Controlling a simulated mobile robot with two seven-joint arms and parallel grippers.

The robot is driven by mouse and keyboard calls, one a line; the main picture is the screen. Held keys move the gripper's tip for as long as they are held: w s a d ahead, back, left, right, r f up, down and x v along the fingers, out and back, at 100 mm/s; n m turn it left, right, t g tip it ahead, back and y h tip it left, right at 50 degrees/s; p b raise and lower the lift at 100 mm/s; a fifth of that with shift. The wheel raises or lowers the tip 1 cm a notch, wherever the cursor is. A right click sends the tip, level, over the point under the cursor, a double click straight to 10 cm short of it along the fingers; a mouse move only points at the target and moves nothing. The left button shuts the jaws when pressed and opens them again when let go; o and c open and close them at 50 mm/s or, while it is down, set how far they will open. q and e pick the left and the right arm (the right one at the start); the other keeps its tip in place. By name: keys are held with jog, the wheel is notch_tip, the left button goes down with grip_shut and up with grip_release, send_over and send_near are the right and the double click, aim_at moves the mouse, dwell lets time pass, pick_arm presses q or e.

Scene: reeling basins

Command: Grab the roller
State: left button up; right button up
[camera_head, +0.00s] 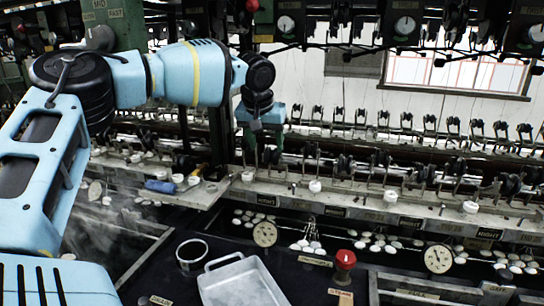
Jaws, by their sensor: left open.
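I cannot tell for sure which thing is the roller. A small blue cylinder (160,186) lies on the ledge left of centre, with a white piece at its right end. My left arm comes in from the left, bends at the top and hangs down near the middle. My left gripper (262,152) is at its lower end, in front of the reeling row, small and dark against the machinery. It is open, and I see nothing held in it. It is right of and above the blue cylinder, apart from it in the picture. My right gripper is not in view.
A grey metal tray (240,284) and a round cup (192,256) stand on the dark front surface. A red knob (345,259) and dial gauges (265,233) are nearby. Basins with several white cocoons (310,246) lie behind. A long ledge (400,212) carries reeling parts.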

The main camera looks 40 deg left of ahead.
aim_at(272, 148)
pick_arm(q)
jog(key=shift+w+a, duration=0.1)
jog(key=shift+w, duration=0.1)
jog(key=shift+a, duration=0.1)
jog(key=shift+w+a, duration=0.1)
jog(key=shift+w, duration=0.2)
jog(key=shift+w+a, duration=0.3)
jog(key=shift+w, duration=0.3)
jog(key=shift+w+a, duration=0.3)
jog(key=shift+w, duration=0.25)
jog(key=shift+x, duration=0.95)
jog(key=shift+w+a+f, duration=0.15)
jog(key=shift+w+f, duration=0.15)
jog(key=shift+f, duration=0.2)
jog(key=shift+c, duration=0.3)
